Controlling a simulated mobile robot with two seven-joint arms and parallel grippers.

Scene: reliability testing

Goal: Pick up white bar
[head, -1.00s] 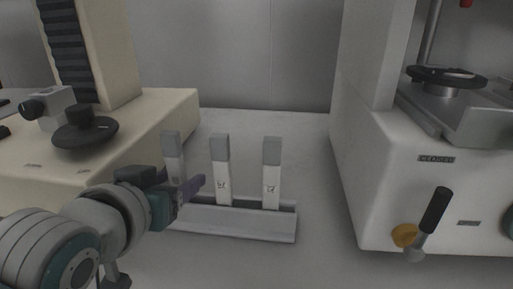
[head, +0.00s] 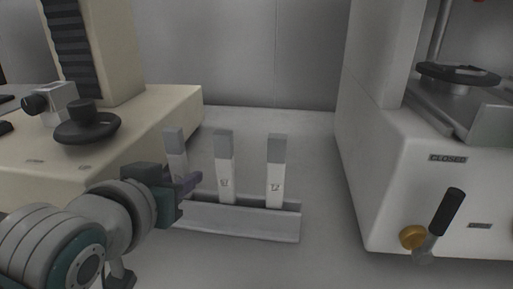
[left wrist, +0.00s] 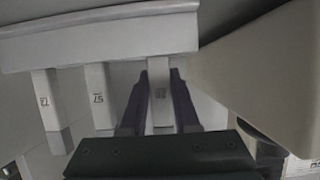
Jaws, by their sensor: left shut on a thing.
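Three white bars with grey upper ends stand upright in a row in a low light-grey holder (head: 245,222). The leftmost white bar (head: 174,143) is partly hidden by my left gripper (head: 187,183). In the left wrist view my left gripper (left wrist: 160,76) has its two dark fingers on either side of this white bar (left wrist: 159,112), shut on it. The bar's lower end is still at the holder (left wrist: 100,38). The middle bar (head: 226,170) and right bar (head: 275,172) stand free and carry small dark marks. My right gripper is not in view.
A cream machine (head: 130,130) with a black knob stands on the left, close to the held bar. A white machine (head: 400,170) with a black-handled lever (head: 444,215) stands on the right. The bench is clear between the holder and the right machine.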

